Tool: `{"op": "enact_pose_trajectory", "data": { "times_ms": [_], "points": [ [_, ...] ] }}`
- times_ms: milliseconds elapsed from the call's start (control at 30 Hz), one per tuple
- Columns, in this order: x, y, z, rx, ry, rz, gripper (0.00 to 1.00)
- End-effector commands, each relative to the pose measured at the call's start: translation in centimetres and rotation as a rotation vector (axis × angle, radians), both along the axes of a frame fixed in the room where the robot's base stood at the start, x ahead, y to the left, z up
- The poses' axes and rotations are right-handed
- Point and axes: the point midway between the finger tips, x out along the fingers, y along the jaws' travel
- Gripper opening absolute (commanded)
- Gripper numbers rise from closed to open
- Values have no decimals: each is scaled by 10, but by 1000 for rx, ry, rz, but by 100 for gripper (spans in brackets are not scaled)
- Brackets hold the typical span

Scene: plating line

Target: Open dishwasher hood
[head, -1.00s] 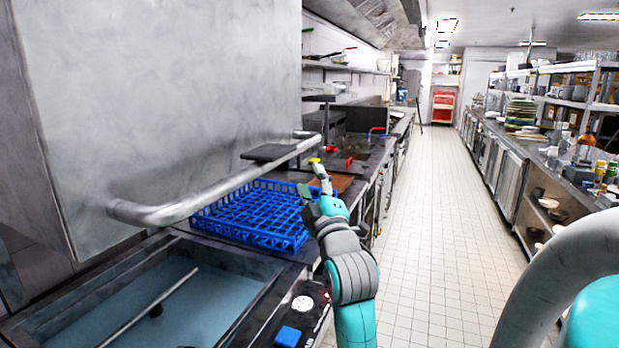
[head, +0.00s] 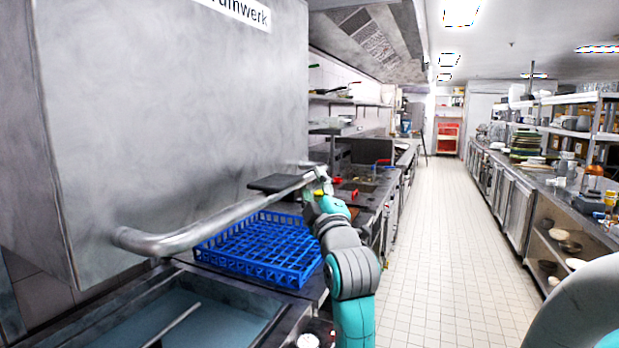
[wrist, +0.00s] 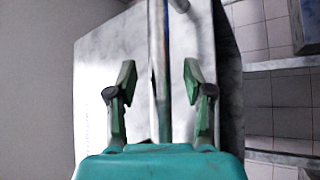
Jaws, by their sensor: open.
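The dishwasher hood (head: 170,120) is a large grey metal box at the left of the head view, and it is down. Its long round bar handle (head: 215,222) runs across its front, and also shows in the wrist view (wrist: 158,75). My gripper (head: 320,186) is at the far right part of the handle in the head view. In the wrist view my gripper (wrist: 159,85) is open, with the bar running lengthwise between its two green fingers and a gap visible on both sides. Whether the bar lies at fingertip depth is unclear.
A blue dish rack (head: 260,250) sits below the handle on the counter. A sink basin (head: 190,320) is in front at lower left. A dark flat object (head: 283,182) lies behind the handle. The tiled aisle (head: 455,240) to the right is clear.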

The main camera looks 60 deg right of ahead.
Motion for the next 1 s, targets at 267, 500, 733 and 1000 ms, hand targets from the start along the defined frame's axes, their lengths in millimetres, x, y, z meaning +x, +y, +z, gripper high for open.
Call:
{"op": "enact_pose_trajectory", "data": {
  "times_ms": [267, 500, 733, 1000],
  "points": [
    [22, -23, 14, 0, 0, 0, 52],
    [27, -27, 16, 0, 0, 0, 52],
    [26, -27, 16, 0, 0, 0, 37],
    [26, -27, 16, 0, 0, 0, 0]
  ]
}}
